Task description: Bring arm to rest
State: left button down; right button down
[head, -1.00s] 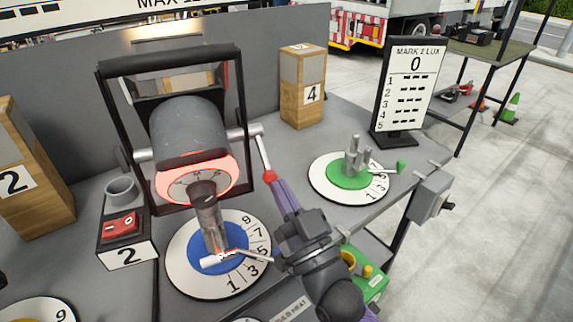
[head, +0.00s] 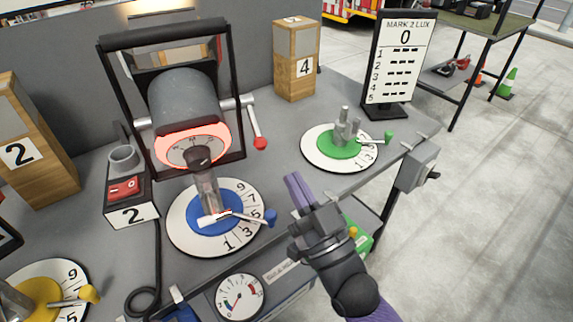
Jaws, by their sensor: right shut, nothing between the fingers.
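My right gripper (head: 298,190) is shut and empty, with its purple fingers pointing up and left. It is over the front edge of the grey table (head: 300,135), to the right of the blue dial and below the green one. The lamp (head: 184,100) stands in its black yoke frame, with a glowing red front ring. Its side lever (head: 257,130) with a red knob hangs downward, apart from my gripper. My left gripper is not in view.
A blue dial (head: 180,225), a green dial (head: 312,150) and a yellow dial (head: 72,275) lie on the table. A switch box (head: 132,212), a wooden block marked 4 (head: 285,75) and a score sign (head: 400,65) stand there. Open pavement (head: 480,210) is at the right.

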jog(key=v, duration=0.6)
jog(key=s+d+f+m+g+h, duration=0.1)
jog(key=s+d+f+g+h, duration=0.2)
jog(key=f, duration=1)
jog(key=d+f+m+g+h, duration=0.1)
jog(key=d+f+g+h, duration=0.3)
jog(key=f, duration=1)
jog(key=s+d+f+g+h, duration=0.3)
jog(key=s+f+g, duration=0.4)
jog(key=s+f, duration=0.5)
jog(key=s+d+f+g+h, duration=0.1)
jog(key=s+f+g, duration=0.1)
jog(key=s, duration=0.6)
jog(key=s+d+f+g+h, duration=0.1)
jog(key=s+d+f+g, duration=0.1)
jog(key=s, duration=0.6)
jog(key=shift+s+f+m+g, duration=0.35)
jog(key=shift+f+g, duration=0.2)
jog(key=shift+g, duration=0.45)
